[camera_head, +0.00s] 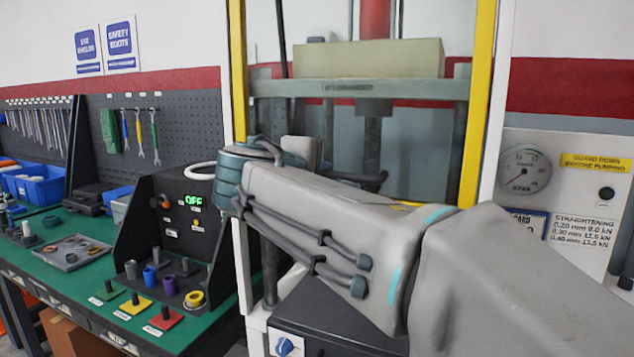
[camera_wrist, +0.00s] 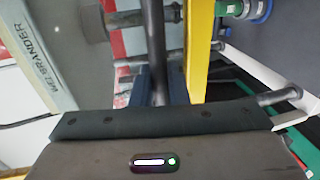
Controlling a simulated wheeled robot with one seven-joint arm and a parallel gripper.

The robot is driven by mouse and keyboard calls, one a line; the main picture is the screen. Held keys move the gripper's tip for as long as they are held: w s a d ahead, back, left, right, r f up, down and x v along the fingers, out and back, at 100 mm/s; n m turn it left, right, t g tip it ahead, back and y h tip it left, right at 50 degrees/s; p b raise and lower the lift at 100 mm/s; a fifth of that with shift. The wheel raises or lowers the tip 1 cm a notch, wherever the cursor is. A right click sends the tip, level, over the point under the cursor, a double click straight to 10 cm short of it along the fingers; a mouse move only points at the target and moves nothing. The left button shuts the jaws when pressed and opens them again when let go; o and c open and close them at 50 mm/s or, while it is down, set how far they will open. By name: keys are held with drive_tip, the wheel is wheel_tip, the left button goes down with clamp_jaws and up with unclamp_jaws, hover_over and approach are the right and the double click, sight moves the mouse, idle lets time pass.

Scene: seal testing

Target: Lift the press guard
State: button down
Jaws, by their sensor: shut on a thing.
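The press guard (camera_head: 476,110) is a clear panel with yellow edges in front of the press. Its yellow edge (camera_wrist: 200,50) also runs beside my gripper in the wrist view. My gripper (camera_wrist: 161,84) is shut on a dark round bar (camera_wrist: 154,40), which looks like the guard's handle. In the head view my own arm hides the fingers and most of the guard's lower part. A short yellow strip shows just above my arm, near the guard's bottom.
The press beam (camera_head: 347,91) carries a pale block (camera_head: 368,58) behind the guard. A green bench (camera_head: 80,297) with a dark control box (camera_head: 192,225) stands close on the left. A gauge panel (camera_head: 570,190) is on the right. A black box (camera_head: 340,320) with a blue knob sits below my arm.

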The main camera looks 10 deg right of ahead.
idle(0.3)
drive_tip(key=c, duration=1.5)
unclamp_jaws()
drive_tip(key=v, duration=1.4)
drive_tip(key=shift+b, duration=0.4)
drive_tip(key=shift+d, duration=0.1)
drive_tip(key=s+d+f+m+g+y+p, duration=0.1)
drive_tip(key=d+f+m+g+y+p, duration=0.4)
drive_tip(key=f, duration=1)
drive_tip(key=s+d+f+m+g+y, duration=0.1)
drive_tip(key=s+f+m, duration=0.1)
drive_tip(key=f, duration=0.3)
drive_tip(key=s+d+f+m+g+y+p, duration=0.1)
drive_tip(key=s+d+f+m+g, duration=0.1)
drive_tip(key=s+f, duration=0.2)
drive_tip(key=s+d+f+m+g+y, duration=0.1)
drive_tip(key=s+f+m+y, duration=0.1)
drive_tip(key=f, duration=0.4)
drive_tip(key=shift+s+d+f+g, duration=0.1)
drive_tip(key=shift+s+f+g, duration=0.1)
drive_tip(key=shift+s, duration=0.2)
drive_tip(key=shift+s+d+f+g, duration=0.15)
drive_tip(key=shift+s+g, duration=0.05)
drive_tip(key=shift+s, duration=0.15)
